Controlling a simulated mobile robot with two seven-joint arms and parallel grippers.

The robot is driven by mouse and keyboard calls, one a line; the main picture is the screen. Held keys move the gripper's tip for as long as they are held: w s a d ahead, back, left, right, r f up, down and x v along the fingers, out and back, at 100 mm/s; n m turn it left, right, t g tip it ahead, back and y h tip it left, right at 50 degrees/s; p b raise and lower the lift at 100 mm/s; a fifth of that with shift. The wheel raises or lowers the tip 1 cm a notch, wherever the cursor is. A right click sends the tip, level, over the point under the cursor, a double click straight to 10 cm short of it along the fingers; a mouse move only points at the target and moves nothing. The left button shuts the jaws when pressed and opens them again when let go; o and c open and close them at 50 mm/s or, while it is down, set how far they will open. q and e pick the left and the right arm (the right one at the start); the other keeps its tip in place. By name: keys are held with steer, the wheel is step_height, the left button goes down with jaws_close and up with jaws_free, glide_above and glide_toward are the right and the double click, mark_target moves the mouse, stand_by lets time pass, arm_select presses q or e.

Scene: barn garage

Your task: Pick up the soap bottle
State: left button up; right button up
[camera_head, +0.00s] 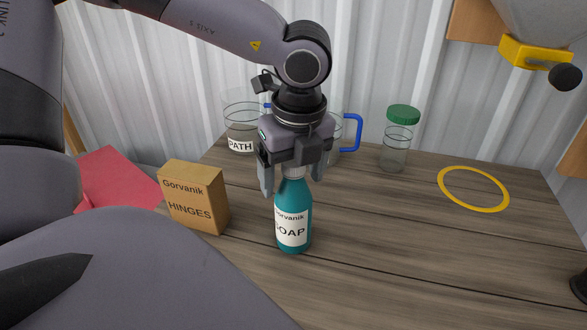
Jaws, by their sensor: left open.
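The soap bottle (293,216) is teal with a white label reading "Gorvanik SOAP". It stands upright on the wooden table (400,270), near the middle of the view. My left gripper (291,182) is directly over it, pointing down. Its two fingers are apart, one on each side of the bottle's neck. The bottle's top is hidden behind the gripper body. I cannot tell whether either finger touches the bottle. My right gripper is not clearly visible; only a dark piece shows at the lower right edge.
A cardboard HINGES box (196,197) stands close left of the bottle. Behind are a clear container labelled "PATH" (242,128), a container with a blue handle (356,131) and a green-lidded jar (396,147). A yellow ring (474,209) lies at right. The front right tabletop is clear.

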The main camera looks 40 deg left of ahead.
arm_select(q)
steer(key=c, duration=1.4)
steer(key=shift+r, duration=0.15)
